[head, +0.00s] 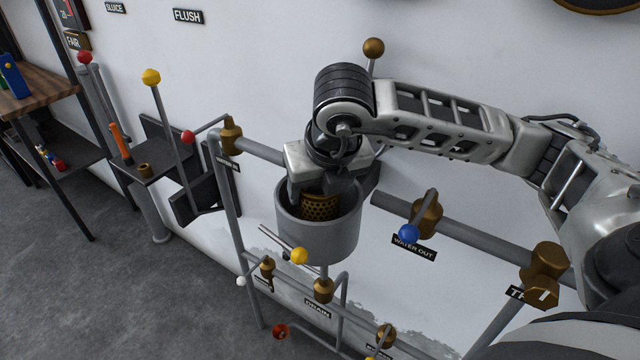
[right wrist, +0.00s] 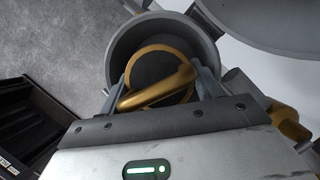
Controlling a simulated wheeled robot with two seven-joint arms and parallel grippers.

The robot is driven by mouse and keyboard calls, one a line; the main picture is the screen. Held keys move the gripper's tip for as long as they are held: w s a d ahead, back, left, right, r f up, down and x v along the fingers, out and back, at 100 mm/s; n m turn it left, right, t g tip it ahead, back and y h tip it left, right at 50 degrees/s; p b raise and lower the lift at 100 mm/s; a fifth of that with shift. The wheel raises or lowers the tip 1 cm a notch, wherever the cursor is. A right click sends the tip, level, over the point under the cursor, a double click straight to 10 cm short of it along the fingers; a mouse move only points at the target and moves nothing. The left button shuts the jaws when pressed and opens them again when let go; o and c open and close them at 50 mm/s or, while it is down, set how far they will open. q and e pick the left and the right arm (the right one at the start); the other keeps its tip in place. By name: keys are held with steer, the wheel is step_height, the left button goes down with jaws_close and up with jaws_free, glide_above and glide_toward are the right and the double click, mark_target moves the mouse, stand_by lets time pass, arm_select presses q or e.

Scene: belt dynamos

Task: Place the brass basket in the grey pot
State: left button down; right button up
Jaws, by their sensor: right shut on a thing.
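The brass basket (head: 321,207) is a perforated brass cup, partly inside the mouth of the grey pot (head: 318,240). Its upper part shows above the near rim in the head view; its bottom is hidden by the pot wall. My right gripper (head: 322,188) is over the pot, shut on the basket. In the right wrist view the gripper (right wrist: 165,88) is shut on the basket's brass handle (right wrist: 155,90), with the round pot rim (right wrist: 118,50) around the basket. Whether the basket touches the pot floor cannot be told. My left gripper is not in view.
Pipes with brass valves surround the pot, including a blue-knobbed valve (head: 408,234) at right and a yellow knob (head: 299,256) just below. A hinged-looking grey round plate (right wrist: 280,20) is beside the pot. A dark shelf (head: 158,160) and wooden table (head: 40,90) stand at left.

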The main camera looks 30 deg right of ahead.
steer(key=shift+f, duration=0.1)
steer(key=o, duration=1.2)
steer(key=shift+o, duration=0.2)
steer(key=shift+r, duration=0.3)
steer(key=v, duration=1.1)
steer(key=shift+s+r+p, duration=0.3)
steer(key=shift+p, duration=0.1)
